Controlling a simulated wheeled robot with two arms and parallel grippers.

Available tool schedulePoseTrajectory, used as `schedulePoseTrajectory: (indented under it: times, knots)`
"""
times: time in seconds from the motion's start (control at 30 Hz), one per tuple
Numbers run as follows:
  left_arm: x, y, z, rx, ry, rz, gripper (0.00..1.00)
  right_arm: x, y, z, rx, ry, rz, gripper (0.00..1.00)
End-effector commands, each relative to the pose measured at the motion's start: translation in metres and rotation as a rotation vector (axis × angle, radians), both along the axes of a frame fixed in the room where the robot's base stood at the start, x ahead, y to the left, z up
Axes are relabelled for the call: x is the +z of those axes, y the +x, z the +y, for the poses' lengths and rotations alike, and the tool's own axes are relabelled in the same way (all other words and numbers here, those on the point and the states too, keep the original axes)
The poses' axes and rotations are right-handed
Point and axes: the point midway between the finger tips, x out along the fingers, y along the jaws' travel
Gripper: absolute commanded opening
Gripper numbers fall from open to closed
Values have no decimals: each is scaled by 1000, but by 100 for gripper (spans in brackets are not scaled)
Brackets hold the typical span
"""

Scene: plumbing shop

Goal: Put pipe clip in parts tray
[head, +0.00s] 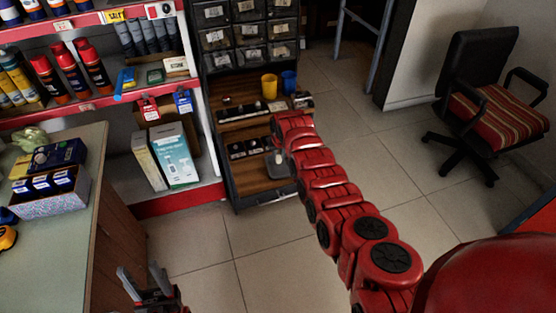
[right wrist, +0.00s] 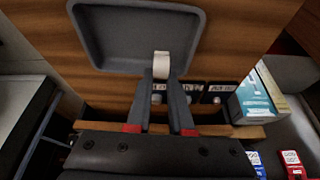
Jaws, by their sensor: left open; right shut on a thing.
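In the right wrist view, my right gripper (right wrist: 160,88) is shut on a small cream-white piece, the pipe clip (right wrist: 161,65). The clip is at the fingertips and overlaps the near edge of the grey parts tray (right wrist: 92,40) in the picture. I cannot tell its height above the tray. The tray's visible floor looks empty. In the head view, the tray (head: 279,171) shows in part on a lower wooden shelf, beyond the end of my right arm. The arm hides the clip there. My left gripper (head: 145,285) is open and empty at the bottom left, beside the counter.
The shelf rack (head: 240,195) holds small dark items, a yellow cup (head: 269,86) and a blue cup (head: 288,80). Boxes (head: 174,155) stand on the red-edged shelf to its left. A counter (head: 62,225) is at the left. The tiled floor at right is clear up to an office chair (head: 495,105).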

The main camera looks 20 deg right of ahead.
Motion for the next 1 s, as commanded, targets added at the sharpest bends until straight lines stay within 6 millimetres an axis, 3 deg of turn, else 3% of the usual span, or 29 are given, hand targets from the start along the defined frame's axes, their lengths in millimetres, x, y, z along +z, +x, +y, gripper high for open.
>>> schedulePoseTrajectory:
  times: [0.3,0.73,0.77,0.8,0.9,1.0]
  knots:
    - [-10,0,0,0,0,0,50,-33,-2,1,3,-1,6,0]
    - [-14,0,0,0,0,0,50,-38,-1,1,1,0,1,0]
    - [-13,0,0,0,0,0,50,-36,-1,1,1,0,2,25]
    - [-12,0,0,0,0,0,50,-36,-1,1,1,0,2,32]
    - [-12,0,0,0,0,0,50,-36,-1,1,1,0,2,50]
    - [-12,0,0,0,0,0,50,-36,-1,1,1,0,2,50]
